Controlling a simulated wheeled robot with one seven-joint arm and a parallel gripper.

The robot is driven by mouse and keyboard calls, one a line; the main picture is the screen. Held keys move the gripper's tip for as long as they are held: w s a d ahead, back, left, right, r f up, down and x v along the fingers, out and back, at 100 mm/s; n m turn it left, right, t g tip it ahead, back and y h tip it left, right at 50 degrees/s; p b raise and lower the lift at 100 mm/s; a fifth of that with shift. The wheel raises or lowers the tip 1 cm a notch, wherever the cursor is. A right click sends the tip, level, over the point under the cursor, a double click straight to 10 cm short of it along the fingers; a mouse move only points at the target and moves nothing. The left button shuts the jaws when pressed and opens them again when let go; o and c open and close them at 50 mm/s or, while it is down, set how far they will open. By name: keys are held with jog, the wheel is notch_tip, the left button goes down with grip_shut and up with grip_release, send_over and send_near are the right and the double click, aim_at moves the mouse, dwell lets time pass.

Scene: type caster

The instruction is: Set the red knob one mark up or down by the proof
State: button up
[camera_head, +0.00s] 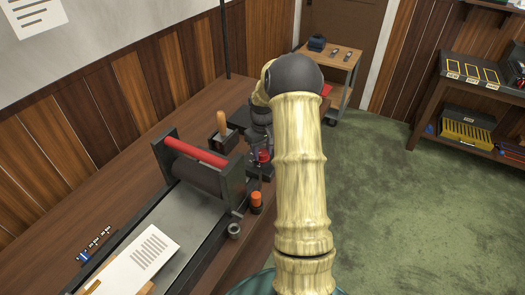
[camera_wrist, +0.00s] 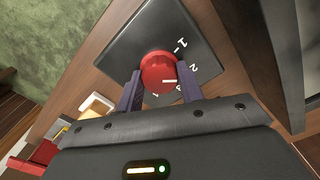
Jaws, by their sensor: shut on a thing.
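The red knob (camera_wrist: 157,70) sits on a dark plate (camera_wrist: 145,30) with white marks and digits on its right side in the wrist view. The 1 and 2 are readable; a third digit is partly hidden by a finger. The knob's white pointer line lies near the 2 and the third digit; I cannot tell its exact setting. My gripper (camera_wrist: 156,88) is shut on the knob, one finger on each side. In the head view the knob (camera_head: 264,156) shows just below my gripper. A printed proof sheet (camera_head: 142,258) lies on the press bed at lower left.
The press roller with a red bar (camera_head: 196,152) stands left of my arm. A wooden-handled tool (camera_head: 221,124) stands behind. The green floor at right is open.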

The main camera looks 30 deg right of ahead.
aim_at(262, 152)
jog(key=shift+r+m, duration=0.1)
jog(key=shift+m, duration=0.2)
jog(key=m+p, duration=0.1)
jog(key=m, duration=0.3)
jog(key=shift+w, duration=0.1)
jog(key=m+p, duration=0.1)
jog(key=m, duration=0.4)
jog(key=shift+p, duration=0.4)
jog(key=o, duration=1)
notch_tip(262, 152, up, 17)
jog(key=shift+r+b, duration=0.2)
jog(key=shift+b, duration=0.35)
